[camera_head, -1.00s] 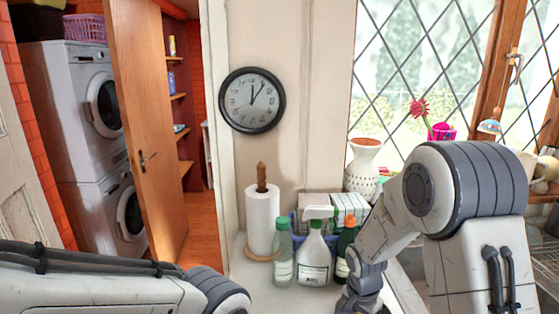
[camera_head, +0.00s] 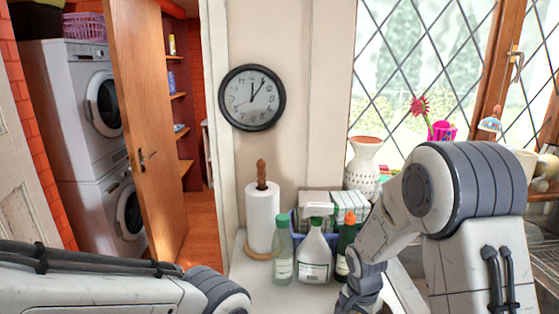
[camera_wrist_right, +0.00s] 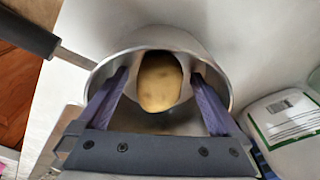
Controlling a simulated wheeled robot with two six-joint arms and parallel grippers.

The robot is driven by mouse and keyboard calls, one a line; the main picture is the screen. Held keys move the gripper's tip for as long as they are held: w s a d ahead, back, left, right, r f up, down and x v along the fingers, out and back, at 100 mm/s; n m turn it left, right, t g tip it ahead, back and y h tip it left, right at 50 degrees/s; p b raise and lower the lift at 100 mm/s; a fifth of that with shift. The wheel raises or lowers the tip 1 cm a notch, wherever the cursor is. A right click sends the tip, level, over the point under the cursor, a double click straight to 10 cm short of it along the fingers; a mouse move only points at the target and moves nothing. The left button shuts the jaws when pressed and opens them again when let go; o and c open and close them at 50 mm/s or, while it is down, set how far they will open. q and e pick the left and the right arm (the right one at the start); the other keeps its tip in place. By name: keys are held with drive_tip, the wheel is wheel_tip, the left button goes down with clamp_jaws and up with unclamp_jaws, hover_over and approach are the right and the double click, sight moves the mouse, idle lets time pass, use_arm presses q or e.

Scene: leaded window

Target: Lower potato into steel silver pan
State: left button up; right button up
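In the right wrist view, the brown potato (camera_wrist_right: 160,82) is inside the steel silver pan (camera_wrist_right: 215,77), between the two fingers of my right gripper (camera_wrist_right: 160,74). A gap shows on each side of the potato, so the fingers stand open around it and apart from it. The fingers reach down inside the pan's rim. The potato's underside is hidden, so its contact with the pan's bottom cannot be seen. The pan's dark handle (camera_wrist_right: 28,34) points to the upper left. The head view shows neither potato nor pan. My left gripper is out of view.
On the counter (camera_head: 255,292) stand a paper towel roll (camera_head: 262,218), a green-capped bottle (camera_head: 282,255), a white spray bottle (camera_head: 314,255) and an orange-capped bottle (camera_head: 345,245). A white vase (camera_head: 363,170) stands near the window. A white and green packet (camera_wrist_right: 284,120) lies right of the pan.

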drive_tip(key=r, duration=0.6)
drive_tip(key=a+r, duration=0.1)
drive_tip(key=r, duration=0.2)
drive_tip(key=shift+s+r+b, duration=0.35)
drive_tip(key=shift+r, duration=0.05)
drive_tip(key=s+a+r+n+y, duration=0.1)
drive_tip(key=s+a+n, duration=0.5)
drive_tip(key=s, duration=0.5)
drive_tip(key=s+a+r+n+y, duration=0.1)
drive_tip(key=s+a+r+n, duration=0.1)
drive_tip(key=s+a+n, duration=0.5)
drive_tip(key=s+n, duration=0.4)
drive_tip(key=s, duration=0.1)
drive_tip(key=shift+n+g, duration=0.3)
drive_tip(key=shift+g, duration=0.1)
idle(0.6)
